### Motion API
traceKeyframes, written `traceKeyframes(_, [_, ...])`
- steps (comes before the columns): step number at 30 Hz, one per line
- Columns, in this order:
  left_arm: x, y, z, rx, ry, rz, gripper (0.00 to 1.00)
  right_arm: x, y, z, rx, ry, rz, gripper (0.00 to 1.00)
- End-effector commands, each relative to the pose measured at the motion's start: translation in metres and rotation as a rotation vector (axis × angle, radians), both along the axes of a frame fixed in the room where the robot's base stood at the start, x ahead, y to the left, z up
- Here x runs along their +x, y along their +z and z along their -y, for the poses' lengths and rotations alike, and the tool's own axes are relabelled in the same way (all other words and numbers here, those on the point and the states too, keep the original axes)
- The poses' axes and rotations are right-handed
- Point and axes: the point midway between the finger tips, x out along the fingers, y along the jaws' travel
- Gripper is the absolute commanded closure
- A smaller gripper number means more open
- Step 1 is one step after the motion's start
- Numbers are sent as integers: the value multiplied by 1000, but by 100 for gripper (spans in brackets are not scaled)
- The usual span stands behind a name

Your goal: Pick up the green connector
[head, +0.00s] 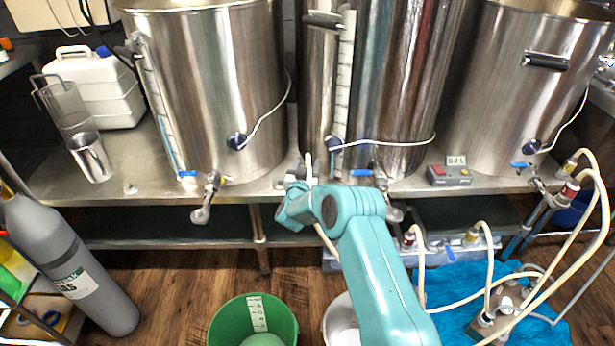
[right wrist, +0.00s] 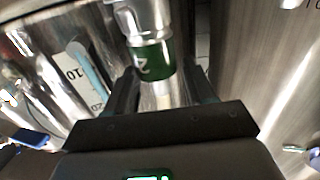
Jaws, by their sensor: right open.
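The green connector (right wrist: 150,62) is a metal fitting with a dark green band marked 2. It shows at the top middle of the right wrist view, ahead of and between the fingers of my right gripper (right wrist: 162,88). The two dark fingers are apart, one on each side of it, and I cannot tell whether they touch it. In the head view my teal right arm (head: 370,255) reaches to the bench edge between the left and middle kettles. The connector cannot be made out there behind the wrist. My left gripper is not in view.
Steel kettles (head: 215,90) with valves and hoses stand along the steel bench (head: 130,205). A small meter (head: 449,175) sits at its right. A green bucket (head: 287,325), a grey gas cylinder (head: 75,270) and a pump on a blue cloth (head: 458,322) are on the floor.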

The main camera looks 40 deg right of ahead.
Motion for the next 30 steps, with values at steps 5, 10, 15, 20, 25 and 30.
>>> traceKeyframes(5, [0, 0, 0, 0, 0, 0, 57, 2, 0, 2, 1, 1, -2, 47])
traceKeyframes(10, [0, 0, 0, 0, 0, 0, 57, 1, 0, 2, 0, 0, -1, 76])
traceKeyframes(15, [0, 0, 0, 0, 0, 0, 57, 1, -1, 2, 2, 0, -3, 100])
traceKeyframes(20, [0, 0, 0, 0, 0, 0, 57, 1, -1, 2, 2, 1, -3, 100])
traceKeyframes(25, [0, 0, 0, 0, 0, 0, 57, 1, 1, 1, 3, 1, -3, 100])
traceKeyframes(30, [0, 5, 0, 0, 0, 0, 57, 2, 17, 2, 2, 1, 0, 100])
